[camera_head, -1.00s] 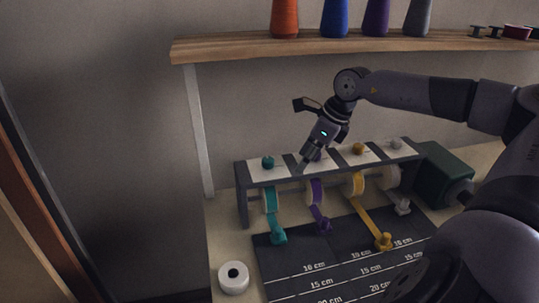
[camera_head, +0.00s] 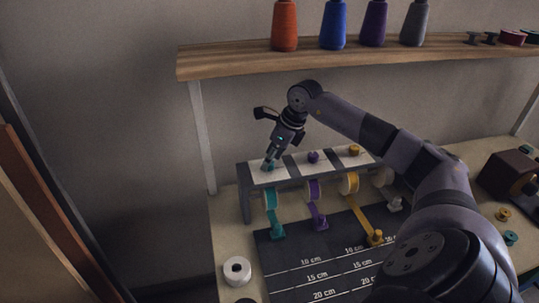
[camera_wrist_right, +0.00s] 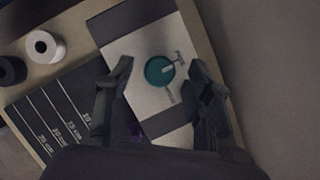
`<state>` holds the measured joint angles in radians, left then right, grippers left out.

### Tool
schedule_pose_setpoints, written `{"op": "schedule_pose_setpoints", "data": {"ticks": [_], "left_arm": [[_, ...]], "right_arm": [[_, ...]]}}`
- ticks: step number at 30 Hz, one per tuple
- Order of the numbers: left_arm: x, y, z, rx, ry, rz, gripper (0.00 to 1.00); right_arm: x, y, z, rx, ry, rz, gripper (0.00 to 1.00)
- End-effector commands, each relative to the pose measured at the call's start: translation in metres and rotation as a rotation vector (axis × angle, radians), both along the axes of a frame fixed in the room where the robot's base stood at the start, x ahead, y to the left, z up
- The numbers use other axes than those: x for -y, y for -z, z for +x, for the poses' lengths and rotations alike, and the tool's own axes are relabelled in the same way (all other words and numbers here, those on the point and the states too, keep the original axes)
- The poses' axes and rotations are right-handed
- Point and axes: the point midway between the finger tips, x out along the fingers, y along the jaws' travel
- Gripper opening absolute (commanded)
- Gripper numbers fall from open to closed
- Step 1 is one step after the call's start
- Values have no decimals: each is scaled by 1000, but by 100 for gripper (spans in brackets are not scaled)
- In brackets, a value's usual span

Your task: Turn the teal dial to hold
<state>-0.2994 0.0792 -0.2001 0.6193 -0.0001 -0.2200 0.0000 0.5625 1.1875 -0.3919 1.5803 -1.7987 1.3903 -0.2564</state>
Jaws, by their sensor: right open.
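The teal dial (camera_head: 268,167) sits on a white panel at the left end of the rack's top. My right gripper (camera_head: 270,158) is right above the dial, pointing down. In the wrist view its open fingers (camera_wrist_right: 160,80) stand on either side of the dial, apart from it. My left gripper is not in view.
The rack (camera_head: 245,190) also carries a purple dial (camera_head: 313,157) and a yellow dial (camera_head: 354,150). Ribbon spools hang below, over a dark measuring mat (camera_head: 290,262). A white roll (camera_head: 237,270) stands at the left. A wooden shelf (camera_head: 230,62) with thread cones runs above.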

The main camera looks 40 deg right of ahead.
Motion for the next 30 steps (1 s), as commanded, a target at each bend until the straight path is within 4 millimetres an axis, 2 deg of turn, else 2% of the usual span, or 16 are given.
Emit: {"op": "schedule_pose_setpoints", "data": {"ticks": [5,13,30], "left_arm": [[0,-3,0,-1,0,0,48],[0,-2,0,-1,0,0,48],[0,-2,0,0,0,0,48]], "right_arm": [[-2,11,4,1,-1,-1,48],[-2,13,4,2,-1,0,48],[-2,13,4,2,0,0,11]]}}
